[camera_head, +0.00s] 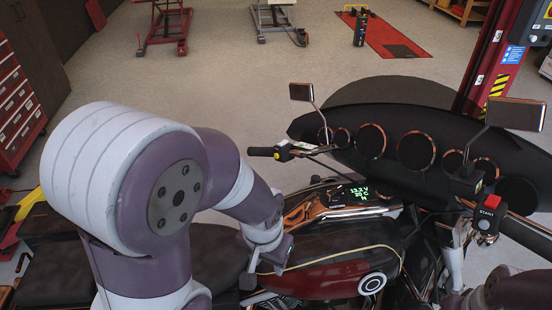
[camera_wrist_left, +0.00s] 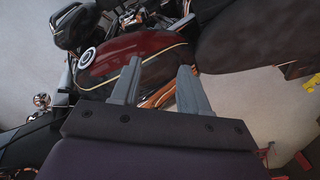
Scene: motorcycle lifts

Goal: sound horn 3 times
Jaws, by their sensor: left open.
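The motorcycle's left handlebar grip carries a switch pod with a yellow button (camera_head: 283,152), seen in the head view; no horn label is readable. The right bar has a red-topped START switch (camera_head: 489,205). My left gripper (camera_head: 264,272) is low beside the dark red fuel tank (camera_head: 335,280), well below and nearer than the yellow button. In the left wrist view its two grey fingers (camera_wrist_left: 160,88) are apart with nothing between them, over the side of the tank (camera_wrist_left: 110,62).
A lit display (camera_head: 350,193) sits on the tank top. Mirrors (camera_head: 302,92) and the dark fairing (camera_head: 400,110) with round gauges stand around the bars. A red tool cabinet (camera_head: 18,115) is at left. Lifts (camera_head: 165,25) stand on the open floor behind.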

